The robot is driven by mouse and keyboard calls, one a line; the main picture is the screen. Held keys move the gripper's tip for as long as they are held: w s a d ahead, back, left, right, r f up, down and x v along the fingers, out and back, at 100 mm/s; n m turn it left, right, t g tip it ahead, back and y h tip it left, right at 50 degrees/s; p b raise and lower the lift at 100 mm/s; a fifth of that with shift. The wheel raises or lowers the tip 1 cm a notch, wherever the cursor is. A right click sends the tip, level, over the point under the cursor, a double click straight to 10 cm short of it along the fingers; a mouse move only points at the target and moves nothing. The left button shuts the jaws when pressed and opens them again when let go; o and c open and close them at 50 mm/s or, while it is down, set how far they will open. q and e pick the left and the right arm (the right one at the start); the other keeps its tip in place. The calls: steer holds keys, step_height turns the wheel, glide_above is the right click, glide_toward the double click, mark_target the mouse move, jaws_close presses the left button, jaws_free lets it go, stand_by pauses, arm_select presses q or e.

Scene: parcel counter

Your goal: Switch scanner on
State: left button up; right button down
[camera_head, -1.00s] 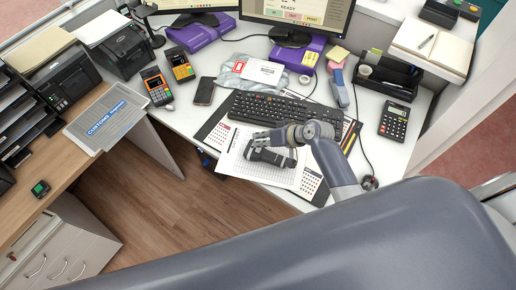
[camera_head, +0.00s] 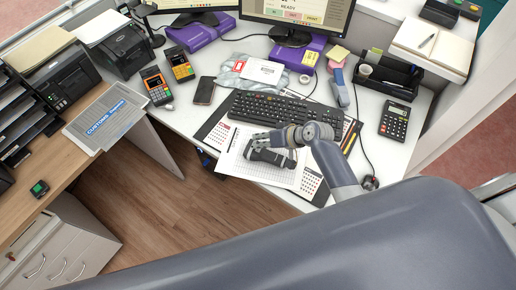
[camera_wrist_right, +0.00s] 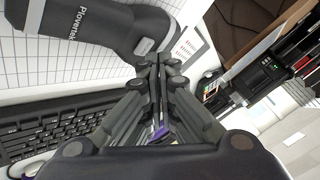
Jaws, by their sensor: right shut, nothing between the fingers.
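The scanner, a dark grey handheld device (camera_head: 268,157), lies on its side on gridded paper near the desk's front edge. In the right wrist view its body (camera_wrist_right: 90,22) carries the lettering "Plovertek", and a small light grey button (camera_wrist_right: 145,45) shows near the fingertips. My right gripper (camera_head: 256,141) is over the scanner's far side in the head view. In the wrist view its fingertips (camera_wrist_right: 158,60) are together and empty, close beside the button. I cannot tell whether they touch it. No lit indicator is visible on the scanner. My left gripper is not in view.
A black keyboard (camera_head: 285,111) lies just behind the scanner. A phone (camera_head: 204,91), card terminals (camera_head: 158,87) and a calculator (camera_head: 394,121) stand around it. A cable (camera_head: 362,135) runs down at the right. The monitor (camera_head: 300,14) reads "READY". Bare white desk shows at the left.

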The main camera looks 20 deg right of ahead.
steer(key=shift+f, duration=0.4)
stand_by(0.6)
steer(key=shift+r, duration=0.1)
steer(key=shift+r+p, duration=0.65)
steer(key=shift+r, duration=0.15)
step_height(320, 180, up, 6)
steer(key=p, duration=0.5)
steer(key=shift+p, duration=0.4)
